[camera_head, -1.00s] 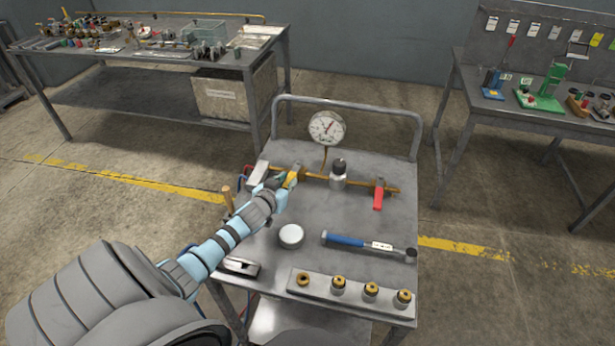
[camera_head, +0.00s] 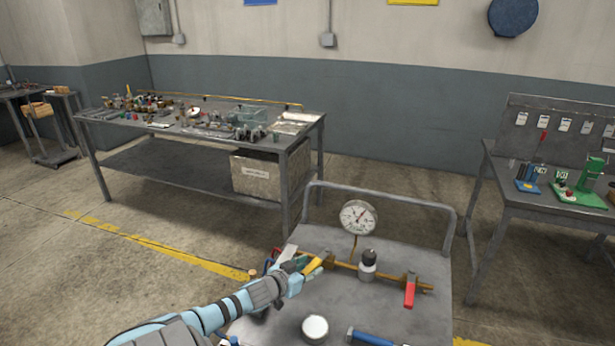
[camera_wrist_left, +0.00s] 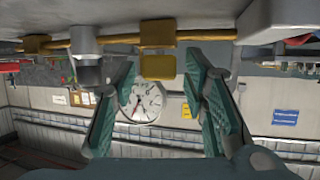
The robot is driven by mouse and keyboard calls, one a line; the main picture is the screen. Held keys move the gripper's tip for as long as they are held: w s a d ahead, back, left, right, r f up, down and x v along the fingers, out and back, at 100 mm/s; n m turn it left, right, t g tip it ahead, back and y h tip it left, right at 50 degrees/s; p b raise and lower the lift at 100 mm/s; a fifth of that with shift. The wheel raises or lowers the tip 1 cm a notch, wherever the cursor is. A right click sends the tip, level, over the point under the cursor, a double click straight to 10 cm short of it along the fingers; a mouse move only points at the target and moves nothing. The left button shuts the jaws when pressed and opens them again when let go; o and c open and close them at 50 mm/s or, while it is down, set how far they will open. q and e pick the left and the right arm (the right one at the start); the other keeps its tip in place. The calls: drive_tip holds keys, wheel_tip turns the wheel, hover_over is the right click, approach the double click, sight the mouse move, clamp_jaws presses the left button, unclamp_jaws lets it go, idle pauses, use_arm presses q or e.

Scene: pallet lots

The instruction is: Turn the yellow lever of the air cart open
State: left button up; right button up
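The cart (camera_head: 365,318) stands in front of me with a brass pipe (camera_head: 345,266) across its top. The yellow lever (camera_head: 315,265) is at the pipe's left part and slants toward the lower left in the head view. My left gripper (camera_head: 303,271) is at this lever. In the left wrist view its green-padded fingers (camera_wrist_left: 160,105) are spread, with the yellow lever (camera_wrist_left: 158,66) between and just beyond them. No finger clearly touches it. A red lever (camera_head: 409,292) sits at the pipe's right part. A round gauge (camera_head: 358,217) stands behind the pipe. My right gripper is not in view.
A grey fitting with a black top (camera_head: 368,262) stands on the pipe between the levers. A white round lid (camera_head: 315,328) and a blue-handled tool (camera_head: 372,338) lie nearer. The cart's rail (camera_head: 380,193) rises behind. Cluttered workbenches stand at the back left (camera_head: 300,125) and right.

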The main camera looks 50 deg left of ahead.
use_arm(q)
wheel_tip(320, 180, up, 10)
idle(0.3)
